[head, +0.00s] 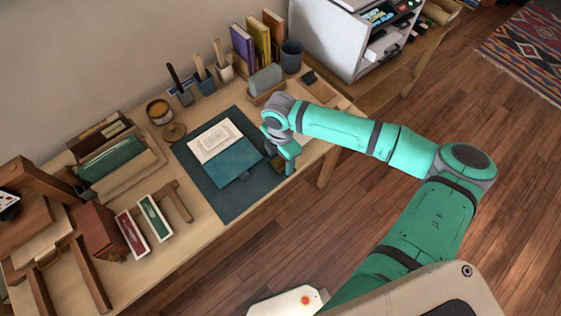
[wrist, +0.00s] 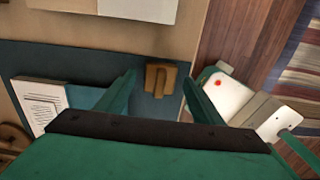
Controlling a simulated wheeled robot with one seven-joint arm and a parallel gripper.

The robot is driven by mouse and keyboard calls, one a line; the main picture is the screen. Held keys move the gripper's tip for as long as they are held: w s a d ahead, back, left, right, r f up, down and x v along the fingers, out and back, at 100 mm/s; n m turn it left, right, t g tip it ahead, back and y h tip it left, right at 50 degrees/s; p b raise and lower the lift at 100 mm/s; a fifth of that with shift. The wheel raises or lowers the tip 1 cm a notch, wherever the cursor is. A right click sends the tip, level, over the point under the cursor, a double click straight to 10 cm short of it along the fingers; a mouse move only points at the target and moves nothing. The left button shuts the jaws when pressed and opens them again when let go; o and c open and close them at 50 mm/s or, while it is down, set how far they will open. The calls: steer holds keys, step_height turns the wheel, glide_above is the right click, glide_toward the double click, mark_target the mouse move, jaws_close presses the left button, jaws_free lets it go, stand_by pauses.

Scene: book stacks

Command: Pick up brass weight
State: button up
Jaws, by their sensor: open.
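The brass weight (wrist: 159,78) shows in the wrist view as a small brown-gold block with a raised, darker part. It lies at the edge of the dark blue-green desk mat (head: 238,205). My gripper (wrist: 159,86) is open, with one green finger to the left of the weight and one to the right in the picture. Both fingers look apart from it, and I cannot tell how far above it they are. In the head view my gripper (head: 287,164) points down over the mat's right side, and the weight is mostly hidden behind it.
A white printed sheet (head: 214,140) and a teal folder (head: 235,162) lie on the mat. A wooden block with a grey piece (head: 265,80), a dark cup (head: 291,56) and upright books (head: 258,42) stand behind. The table's front edge is close to my gripper, with wooden floor beyond.

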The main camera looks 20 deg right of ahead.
steer(key=shift+f, duration=0.3)
steer(key=c, duration=1.5)
steer(key=shift+r, duration=0.2)
